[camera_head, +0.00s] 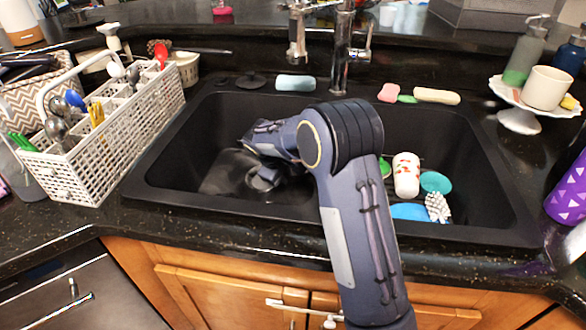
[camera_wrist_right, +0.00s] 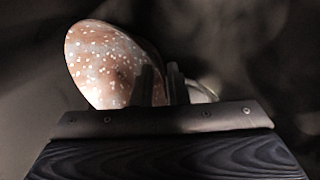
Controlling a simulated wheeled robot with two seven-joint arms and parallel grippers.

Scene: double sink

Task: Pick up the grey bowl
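My right arm reaches over the divider into the left basin of the sink. Its hand end (camera_head: 262,178) is low in that basin, dark against dark, and its fingertips are unclear there. A dark grey rounded shape (camera_head: 222,174) lies beside it on the basin floor; I cannot tell surely that it is the grey bowl. In the right wrist view, a brownish-grey, white-speckled rounded thing (camera_wrist_right: 108,62) lies behind and beside the fingers of my right gripper (camera_wrist_right: 160,78). The fingers are close together with a narrow gap; whether they grip its edge is unclear. My left gripper is out of view.
The right basin holds a patterned white cup (camera_head: 406,174), teal and blue dishes and a brush (camera_head: 438,207). A white utensil basket (camera_head: 112,140) stands left of the sink. The faucet (camera_head: 341,50) rises behind. A cake stand (camera_head: 519,122) with a cup is at right.

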